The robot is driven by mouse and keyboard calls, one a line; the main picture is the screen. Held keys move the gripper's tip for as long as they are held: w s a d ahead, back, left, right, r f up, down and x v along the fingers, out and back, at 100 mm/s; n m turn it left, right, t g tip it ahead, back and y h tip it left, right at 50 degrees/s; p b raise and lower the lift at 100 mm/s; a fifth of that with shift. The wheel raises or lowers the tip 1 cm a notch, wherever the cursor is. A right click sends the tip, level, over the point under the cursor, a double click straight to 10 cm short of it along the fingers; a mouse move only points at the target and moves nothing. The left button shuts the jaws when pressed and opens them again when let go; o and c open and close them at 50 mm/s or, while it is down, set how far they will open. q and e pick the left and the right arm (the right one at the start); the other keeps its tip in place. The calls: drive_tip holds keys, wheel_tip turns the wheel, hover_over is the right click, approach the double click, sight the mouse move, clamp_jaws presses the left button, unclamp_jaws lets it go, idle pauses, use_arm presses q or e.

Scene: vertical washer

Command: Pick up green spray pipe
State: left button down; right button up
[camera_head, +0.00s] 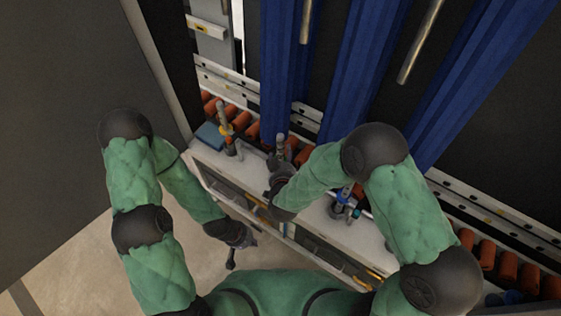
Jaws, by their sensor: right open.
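Several upright grey spray pipes stand on a white ledge in the head view. One with an orange-yellow band (228,131) is at the left. One with blue parts (345,204) is right of my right forearm. The grey top of another pipe (281,143) shows just beyond my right gripper (279,165). I cannot make out a green band on any of them. My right gripper is open at this middle pipe, but its fingers are mostly hidden and contact is unclear. My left gripper (236,246) hangs low in front of the ledge, apart from the pipes; its fingers are unclear.
The white ledge (221,165) runs diagonally across, with a blue box (209,136) at its left end. Orange rollers (505,266) and a metal rail line its back. Blue curtains (350,75) hang behind. Open floor (85,265) lies at lower left.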

sight(282, 151)
drive_tip(key=b+x, duration=0.2)
drive_tip(key=x, duration=0.2)
drive_tip(key=shift+w+f, duration=0.15)
drive_tip(key=shift+w, duration=0.25)
clamp_jaws()
